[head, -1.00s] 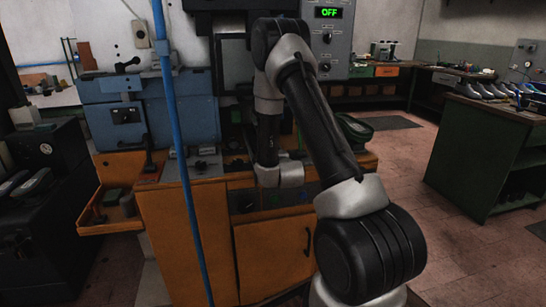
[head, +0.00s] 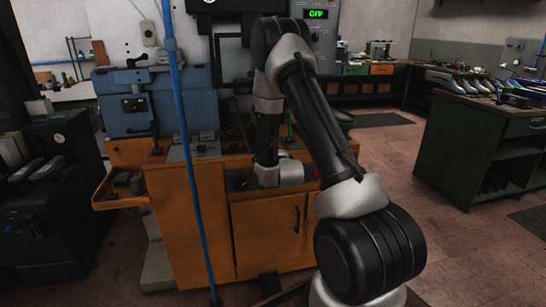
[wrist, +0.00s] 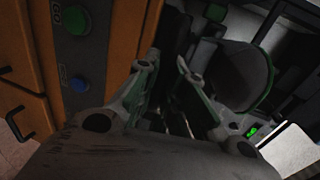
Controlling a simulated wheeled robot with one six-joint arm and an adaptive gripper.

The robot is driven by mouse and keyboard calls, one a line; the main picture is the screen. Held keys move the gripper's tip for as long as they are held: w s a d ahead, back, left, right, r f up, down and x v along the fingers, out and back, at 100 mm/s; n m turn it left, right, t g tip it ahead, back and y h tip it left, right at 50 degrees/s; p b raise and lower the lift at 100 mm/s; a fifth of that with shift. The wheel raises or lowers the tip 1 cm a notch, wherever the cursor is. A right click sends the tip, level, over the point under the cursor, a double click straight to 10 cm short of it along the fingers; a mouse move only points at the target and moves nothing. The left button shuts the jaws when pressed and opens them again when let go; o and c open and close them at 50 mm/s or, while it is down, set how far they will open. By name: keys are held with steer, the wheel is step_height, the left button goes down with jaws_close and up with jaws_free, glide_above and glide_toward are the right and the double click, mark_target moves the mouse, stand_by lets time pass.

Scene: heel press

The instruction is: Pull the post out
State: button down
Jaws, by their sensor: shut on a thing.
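My gripper (wrist: 167,75) fills the lower middle of the wrist view. Its two fingers with green pads stand a little apart, closed on a dark piece between them that I take to be the post. The post is too dark and covered to make out its shape. In the head view my wrist is low in front of the orange press cabinet (head: 190,220), and the fingers are hidden. A blue button (wrist: 79,85) and a green button (wrist: 75,18) sit on a dark panel left of the fingers.
A blue machine housing (head: 150,103) stands on the cabinet's left part. A thin blue upright pipe (head: 186,130) stands in front of it. A green workbench (head: 468,145) is at the right. Tiled floor (head: 400,180) between bench and cabinet is clear.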

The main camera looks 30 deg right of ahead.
steer(key=shift+s+f, duration=0.15)
steer(key=c, duration=1.8)
jaws_free()
steer(key=shift+a, duration=0.1)
steer(key=shift+o, duration=0.2)
steer(key=shift+s, duration=0.1)
steer(key=v, duration=0.7)
steer(key=shift+s, duration=0.2)
steer(key=shift+a, duration=0.1)
